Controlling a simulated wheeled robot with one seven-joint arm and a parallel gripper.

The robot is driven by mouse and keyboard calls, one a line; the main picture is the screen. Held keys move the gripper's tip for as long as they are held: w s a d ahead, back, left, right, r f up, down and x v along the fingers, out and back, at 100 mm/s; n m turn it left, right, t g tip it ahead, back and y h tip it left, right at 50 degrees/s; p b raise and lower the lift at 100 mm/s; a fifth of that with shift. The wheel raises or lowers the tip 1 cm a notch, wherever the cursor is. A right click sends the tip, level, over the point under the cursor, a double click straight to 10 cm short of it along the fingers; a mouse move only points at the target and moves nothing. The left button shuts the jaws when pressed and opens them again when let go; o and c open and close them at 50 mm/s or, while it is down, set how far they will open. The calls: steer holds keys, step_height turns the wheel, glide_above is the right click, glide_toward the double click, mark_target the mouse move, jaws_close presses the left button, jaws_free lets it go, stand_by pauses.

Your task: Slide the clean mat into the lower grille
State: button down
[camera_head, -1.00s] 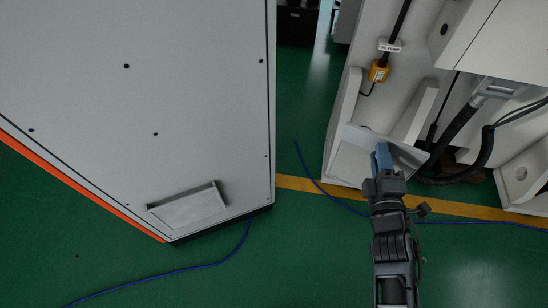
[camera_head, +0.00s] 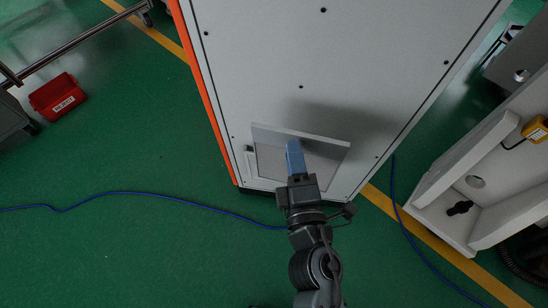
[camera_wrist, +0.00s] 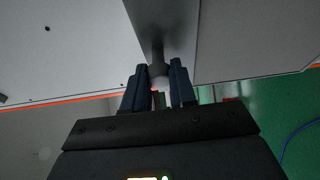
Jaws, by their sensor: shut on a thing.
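My gripper (camera_head: 295,150), with blue fingertips, is shut on a thin pale panel, the clean mat (camera_head: 270,132). The mat's long light edge runs left to right just in front of the tall white cabinet. The lower grille (camera_head: 266,168) is a grey framed rectangle low on the cabinet's face. It lies behind and below the mat's edge and is partly covered by my gripper. In the wrist view, my fingers (camera_wrist: 158,80) close on a small part below a grey panel (camera_wrist: 175,25). I cannot tell whether the mat touches the grille.
The white cabinet (camera_head: 300,60) with an orange edge fills the upper middle. A white machine frame (camera_head: 465,175) stands at right. A red box (camera_head: 57,95) lies at left by a trolley. A blue cable (camera_head: 150,195) crosses the green floor, which is otherwise open in front.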

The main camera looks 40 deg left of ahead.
mark_target(276, 135)
steer(key=s+a+n+g+y, duration=0.1)
steer(key=s+a, duration=0.2)
steer(key=a, duration=0.1)
steer(key=shift+w+a+r, duration=0.1)
steer(key=shift+w+a, duration=0.4)
steer(key=shift+w, duration=0.45)
steer(key=shift+w+a+r, duration=0.1)
steer(key=shift+w+a, duration=0.4)
steer(key=shift+w, duration=0.45)
steer(key=shift+w+a, duration=0.5)
steer(key=shift+w, duration=0.45)
steer(key=shift+w+a, duration=0.35)
steer(key=shift+w, duration=0.35)
steer(key=shift+w+a, duration=0.4)
steer(key=shift+w, duration=0.35)
steer(key=shift+w+a, duration=0.35)
steer(key=shift+w, duration=0.35)
steer(key=shift+f, duration=0.25)
steer(key=shift+f+b, duration=0.35)
steer(key=shift+b, duration=0.1)
steer(key=shift+f+b, duration=1.4)
